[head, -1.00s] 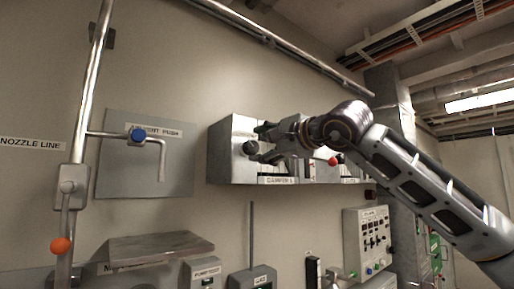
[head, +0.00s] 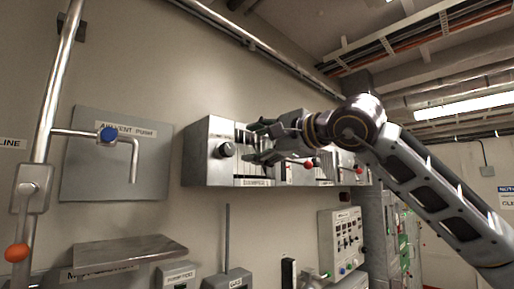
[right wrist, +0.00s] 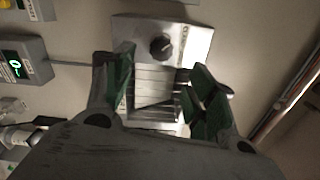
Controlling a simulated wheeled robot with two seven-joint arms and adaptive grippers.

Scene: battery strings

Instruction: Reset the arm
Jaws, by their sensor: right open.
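My right gripper (head: 254,143) is raised in front of a grey wall-mounted box (head: 207,167) with a dark round knob (head: 223,150). In the right wrist view the gripper (right wrist: 163,82) is open, its green-padded fingers apart with nothing between them. The slotted front of the box (right wrist: 155,92) shows behind the gap, and the knob (right wrist: 161,47) lies beyond the fingertips. I cannot tell whether the fingers touch the box. My left gripper is not in view.
A pipe with a blue knob (head: 108,134) and an orange-ended lever (head: 17,252) are at left. A red-knobbed lever (head: 309,162) is close by my right gripper. A control panel (head: 346,240) hangs below. Open wall lies between the pipe and box.

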